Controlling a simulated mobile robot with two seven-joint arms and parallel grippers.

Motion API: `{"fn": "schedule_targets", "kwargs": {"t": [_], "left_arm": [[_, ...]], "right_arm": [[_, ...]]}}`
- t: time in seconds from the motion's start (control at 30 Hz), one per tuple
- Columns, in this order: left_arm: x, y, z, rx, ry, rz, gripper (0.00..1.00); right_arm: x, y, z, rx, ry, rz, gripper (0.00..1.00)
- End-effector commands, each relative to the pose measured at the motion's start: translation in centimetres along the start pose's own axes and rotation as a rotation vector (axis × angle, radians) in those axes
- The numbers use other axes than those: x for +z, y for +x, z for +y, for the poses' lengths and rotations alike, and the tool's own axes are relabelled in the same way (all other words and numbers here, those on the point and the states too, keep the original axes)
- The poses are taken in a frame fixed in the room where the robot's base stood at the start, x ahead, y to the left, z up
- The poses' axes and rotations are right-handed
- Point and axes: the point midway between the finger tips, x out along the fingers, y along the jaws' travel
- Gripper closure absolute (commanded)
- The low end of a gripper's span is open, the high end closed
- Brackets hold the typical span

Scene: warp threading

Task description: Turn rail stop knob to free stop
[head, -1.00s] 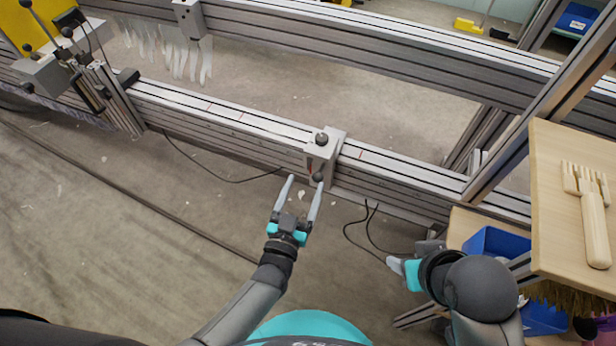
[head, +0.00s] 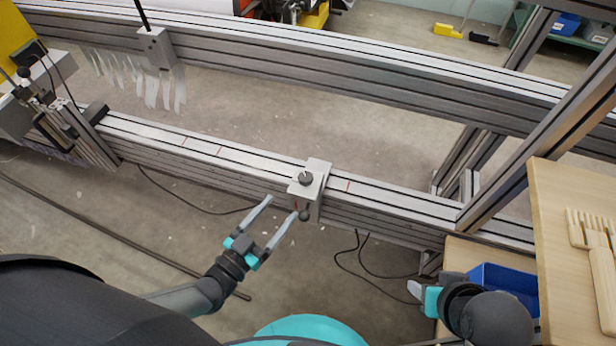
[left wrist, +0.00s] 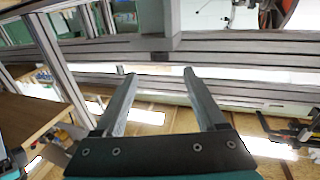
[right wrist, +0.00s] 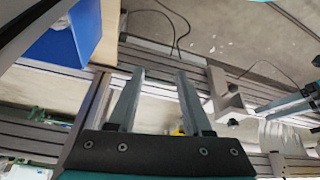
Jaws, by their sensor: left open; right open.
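The rail stop (head: 318,170) is a grey metal block clamped over the lower rail (head: 240,158). It has a black knob (head: 305,178) on top and a dark round knob (head: 304,215) low at its front. My left gripper (head: 282,206) is open and empty just in front of the stop. Its right fingertip is close beside the front knob; I cannot tell whether they touch. The stop (right wrist: 232,98) also shows in the right wrist view. My right gripper (right wrist: 159,73) is open and empty, away to the right in the head view.
An upper rail (head: 350,78) runs behind the lower one. At right are a blue bin (head: 505,280) and a wooden shelf (head: 560,240) holding a wooden comb (head: 598,260). A slanted metal post (head: 540,130) stands near it. Cables hang below the lower rail.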

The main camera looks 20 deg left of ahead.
Motion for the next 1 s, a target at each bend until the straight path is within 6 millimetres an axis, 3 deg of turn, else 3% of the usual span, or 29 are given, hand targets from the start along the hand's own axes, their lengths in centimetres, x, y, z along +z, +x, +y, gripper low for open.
{"fn": "schedule_targets", "kwargs": {"t": [0.17, 0.37, 0.7, 1.0], "left_arm": [[0.1, 3.9, 0.1, 0.002, 0.0, 0.006, 0.27], [0.1, 6.3, 0.1, 0.002, 0.001, 0.004, 0.27], [0.1, 9.5, 0.1, 0.002, 0.002, 0.001, 0.27], [0.0, 11.0, 0.1, 0.001, 0.001, 0.001, 0.27]], "right_arm": [[-0.5, -1.8, 0.1, 0.002, 0.0, 0.032, 0.5], [-1.9, -0.5, -1.2, -0.031, -0.013, 0.148, 0.5], [-4.2, 0.8, -3.3, -0.083, -0.021, 0.334, 0.5], [-5.2, 1.0, -4.3, -0.111, -0.02, 0.43, 0.5]]}}
